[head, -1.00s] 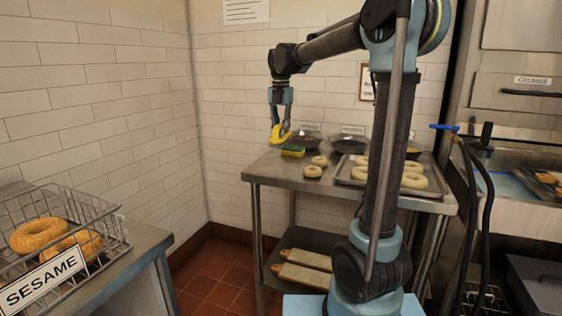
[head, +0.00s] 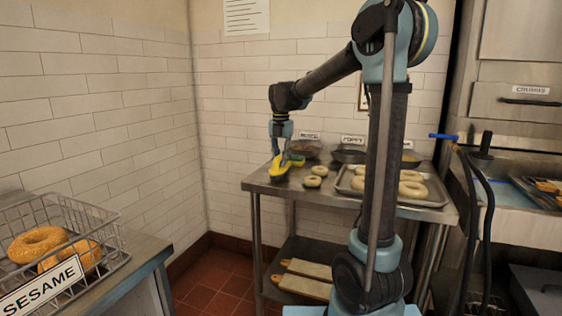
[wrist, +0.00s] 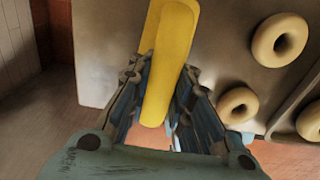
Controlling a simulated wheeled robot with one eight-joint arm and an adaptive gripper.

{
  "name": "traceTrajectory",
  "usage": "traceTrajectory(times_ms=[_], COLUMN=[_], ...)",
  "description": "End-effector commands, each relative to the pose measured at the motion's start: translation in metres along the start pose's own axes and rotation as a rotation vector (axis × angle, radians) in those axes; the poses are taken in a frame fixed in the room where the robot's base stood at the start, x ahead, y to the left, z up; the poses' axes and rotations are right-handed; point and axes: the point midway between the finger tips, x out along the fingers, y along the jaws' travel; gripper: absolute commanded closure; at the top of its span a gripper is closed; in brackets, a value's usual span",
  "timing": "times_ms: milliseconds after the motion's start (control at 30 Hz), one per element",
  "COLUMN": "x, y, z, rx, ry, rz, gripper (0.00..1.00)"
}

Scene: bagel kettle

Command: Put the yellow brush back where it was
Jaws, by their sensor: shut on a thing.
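The yellow brush (head: 277,166) is in my gripper (head: 281,149), low over the left front corner of the steel table (head: 330,196). Its dark lower end is near the tabletop; I cannot tell whether it touches. In the wrist view the yellow handle (wrist: 172,55) runs lengthwise between the fingers of my gripper (wrist: 160,95), which are shut on it. A green and yellow sponge (head: 296,159) lies just behind and right of the brush, partly hidden by it.
Pale bagels (head: 313,181) lie right of the brush, with two more in the wrist view (wrist: 239,105). A tray of bagels (head: 430,198) and several dark bowls (head: 350,156) fill the rest of the table. A tiled wall (head: 225,120) stands behind.

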Motion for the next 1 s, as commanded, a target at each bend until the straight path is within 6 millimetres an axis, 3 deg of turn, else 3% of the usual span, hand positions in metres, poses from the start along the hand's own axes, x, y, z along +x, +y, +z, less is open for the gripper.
traceTrajectory(times_ms=[67,100,200,667,1000], x=[0.001,0.002,0.002,-0.006,-0.061], y=[0.000,0.000,0.000,-0.001,-0.001], z=[0.000,0.000,0.000,0.000,0.000], rx=[0.000,0.001,0.001,0.001,0.001], ry=[0.000,0.000,0.000,0.000,0.000], rz=[0.000,0.000,0.000,0.000,0.000], gripper=[1.00,0.81,0.60,0.60,0.60])
